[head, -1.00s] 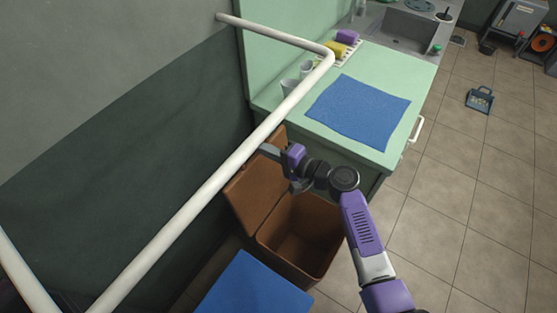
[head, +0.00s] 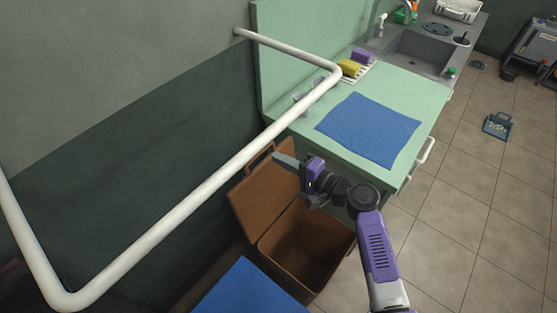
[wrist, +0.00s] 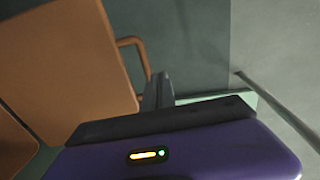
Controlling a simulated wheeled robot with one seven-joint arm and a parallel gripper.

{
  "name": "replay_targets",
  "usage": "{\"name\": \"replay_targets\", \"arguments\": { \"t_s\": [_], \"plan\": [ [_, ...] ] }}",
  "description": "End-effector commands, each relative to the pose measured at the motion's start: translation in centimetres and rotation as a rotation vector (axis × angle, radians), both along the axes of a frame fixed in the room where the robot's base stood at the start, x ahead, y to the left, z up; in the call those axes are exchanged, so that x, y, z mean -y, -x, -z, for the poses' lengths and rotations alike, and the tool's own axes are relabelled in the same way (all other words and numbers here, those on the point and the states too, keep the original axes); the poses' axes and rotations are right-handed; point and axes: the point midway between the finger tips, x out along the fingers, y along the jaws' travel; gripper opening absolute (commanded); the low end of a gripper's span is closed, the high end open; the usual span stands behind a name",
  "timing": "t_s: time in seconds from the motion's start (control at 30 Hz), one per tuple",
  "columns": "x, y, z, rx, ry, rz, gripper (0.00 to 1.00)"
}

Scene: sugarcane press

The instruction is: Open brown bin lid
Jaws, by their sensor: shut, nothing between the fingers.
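The brown bin (head: 300,262) stands on the floor beside the green counter, and its dark inside shows from above. Its lid (head: 262,197) is raised and leans back towards the wall, with the handle loop (head: 262,155) at its top edge. My gripper (head: 278,158) is shut and empty, close to the top of the lid near the handle. In the wrist view the lid (wrist: 70,60) fills the left, the handle (wrist: 138,50) is just beyond it, and my gripper's fingers (wrist: 160,85) are together beside the handle. I cannot tell whether they touch it.
A white pipe rail (head: 200,190) runs above the bin along the wall. The green counter (head: 400,90) with a blue cloth (head: 370,130) is to the right. A blue panel (head: 250,290) is in front of the bin.

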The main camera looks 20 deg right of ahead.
Motion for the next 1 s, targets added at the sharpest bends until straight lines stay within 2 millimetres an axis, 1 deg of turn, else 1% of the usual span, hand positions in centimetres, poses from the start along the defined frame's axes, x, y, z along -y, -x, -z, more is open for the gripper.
{"name": "replay_targets", "arguments": {
  "t_s": [0.17,0.5,0.6,0.8,0.93,1.0],
  "plan": [
    [1.1,1.7,-0.7,0.000,0.002,0.001,0.00],
    [3.7,5.7,-2.6,-0.001,0.002,0.000,0.00],
    [4.2,6.4,-3.1,0.000,0.002,0.000,0.00],
    [4.5,6.9,-3.3,-0.001,0.002,-0.002,0.00],
    [4.5,6.9,-3.4,0.001,0.005,-0.002,0.00],
    [4.9,6.6,-3.4,0.011,0.013,0.018,0.00]
  ]
}}
